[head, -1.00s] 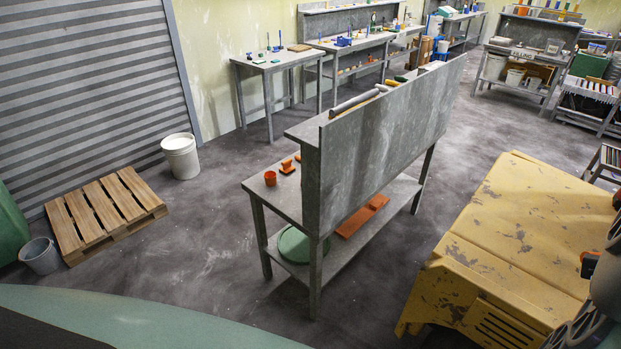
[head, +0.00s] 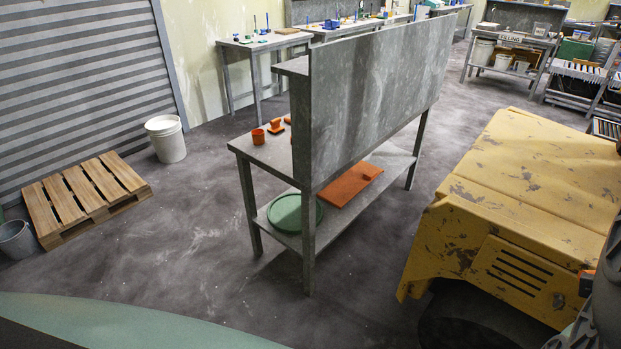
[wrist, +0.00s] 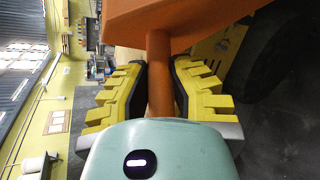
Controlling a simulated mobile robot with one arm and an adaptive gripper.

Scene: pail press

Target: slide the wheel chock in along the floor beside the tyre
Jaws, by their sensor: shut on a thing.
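In the wrist view the orange wheel chock (wrist: 195,18) is at the top, with its round orange handle running down from it. My gripper (wrist: 161,78) is shut on that handle between its yellow fingers. The dark tyre (wrist: 275,52) is at the upper right of the wrist view, under the yellow machine; a gap appears between chock and tyre, but its size cannot be told. In the head view the tyre (head: 462,322) is a dark shape under the yellow machine (head: 535,190) at the lower right. The chock is not clearly visible there.
A grey bench (head: 375,110) with a high back panel stands left of the machine, with open floor between them. A pallet (head: 85,200) and a white bucket (head: 166,140) are at the left. Grey floor (wrist: 285,135) shows at the wrist view's right.

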